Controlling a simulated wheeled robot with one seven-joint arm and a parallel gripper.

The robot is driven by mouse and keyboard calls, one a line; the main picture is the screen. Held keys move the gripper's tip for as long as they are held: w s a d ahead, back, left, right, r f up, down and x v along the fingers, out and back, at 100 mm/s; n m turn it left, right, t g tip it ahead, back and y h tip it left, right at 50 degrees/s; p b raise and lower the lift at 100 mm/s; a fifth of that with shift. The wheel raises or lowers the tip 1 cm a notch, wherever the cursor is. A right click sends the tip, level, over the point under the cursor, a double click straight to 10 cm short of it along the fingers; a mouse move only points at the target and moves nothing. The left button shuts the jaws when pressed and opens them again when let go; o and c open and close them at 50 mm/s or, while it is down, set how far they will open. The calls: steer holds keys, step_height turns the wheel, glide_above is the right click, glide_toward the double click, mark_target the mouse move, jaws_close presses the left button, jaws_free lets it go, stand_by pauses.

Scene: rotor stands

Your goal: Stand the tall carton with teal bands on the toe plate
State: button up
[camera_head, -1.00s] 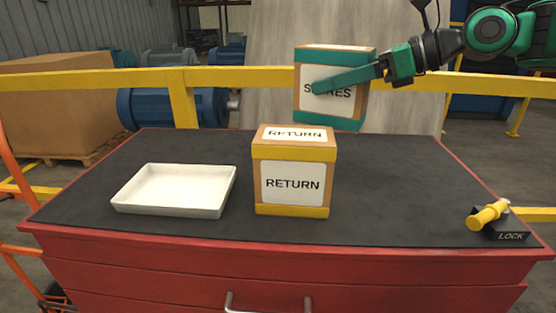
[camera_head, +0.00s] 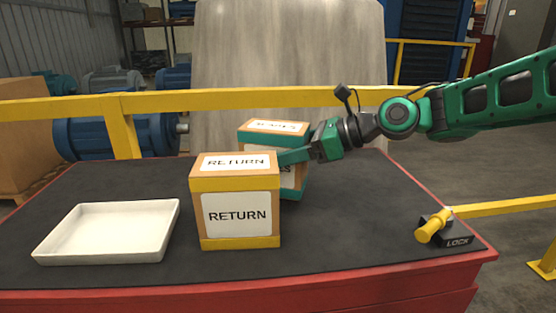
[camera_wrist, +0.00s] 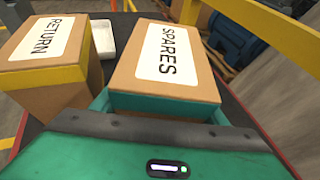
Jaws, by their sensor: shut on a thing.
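The tall carton with teal bands (camera_head: 274,127), labelled SPARES, is upright at the back of the workbench, behind the RETURN carton, which hides its lower left part. It also shows in the wrist view (camera_wrist: 190,82). My gripper (camera_head: 288,158) reaches in from the right and is shut on this carton, with the teal fingers along its sides. In the wrist view, my gripper (camera_wrist: 160,106) spans its near end. I cannot tell whether the carton's base touches the bench top. I cannot make out a toe plate in these views.
The yellow-banded RETURN carton (camera_head: 236,213) stands close in front of the held carton. A white tray (camera_head: 108,232) lies to its left. A black LOCK block with a yellow handle (camera_head: 434,229) sits at the right front. The dark bench top (camera_head: 345,225) is clear between. A yellow rail (camera_head: 220,99) runs behind.

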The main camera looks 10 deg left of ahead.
steer(key=shift+f, duration=0.65)
steer(key=o, duration=1.6)
steer(key=shift+f, duration=0.15)
steer(key=shift+c, duration=0.2)
steer(key=shift+d, duration=0.1)
